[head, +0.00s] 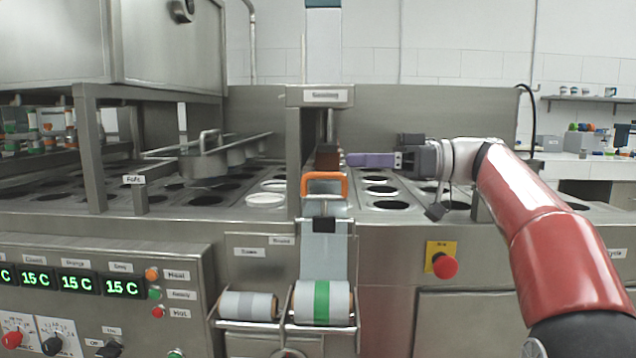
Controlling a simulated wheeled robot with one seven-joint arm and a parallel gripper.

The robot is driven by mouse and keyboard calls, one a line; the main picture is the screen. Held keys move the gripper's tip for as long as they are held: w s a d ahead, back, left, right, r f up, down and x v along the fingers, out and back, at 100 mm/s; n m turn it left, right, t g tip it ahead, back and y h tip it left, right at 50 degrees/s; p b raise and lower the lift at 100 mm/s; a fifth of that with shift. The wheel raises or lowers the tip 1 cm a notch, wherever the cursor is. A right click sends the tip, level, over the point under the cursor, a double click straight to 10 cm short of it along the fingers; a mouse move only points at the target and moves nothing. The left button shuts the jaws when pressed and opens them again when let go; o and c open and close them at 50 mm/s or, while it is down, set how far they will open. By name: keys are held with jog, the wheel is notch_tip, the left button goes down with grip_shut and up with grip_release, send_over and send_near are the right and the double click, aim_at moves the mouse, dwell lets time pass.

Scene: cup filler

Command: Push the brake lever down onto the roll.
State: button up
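A roll (321,303) of pale film with a green band sits in a wire holder on the front of the machine, below the sealing column. A grey strip of film (324,256) runs up from it. I cannot clearly pick out the brake lever; thin metal rods (290,303) show beside the roll. An orange handle (325,180) stands above the film strip. My gripper (352,160) is well above and behind the roll, over the worktop, with its purple fingers pointing left toward the sealing column. The fingers are seen side-on, so their gap is hidden.
A red stop button (444,265) on a yellow plate is at the right of the front panel. The worktop has several round cup holes (391,205). The sealing column (293,150) stands left of my fingertips.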

aim_at(336, 176)
jog(key=a+f, duration=0.1)
jog(key=a, duration=0.4)
jog(key=a+f, duration=0.1)
jog(key=a, duration=0.1)
jog(key=shift+w+a+f+p, duration=0.1)
jog(key=shift+a+f+p, duration=0.15)
jog(key=shift+f+p, duration=0.1)
grip_shut()
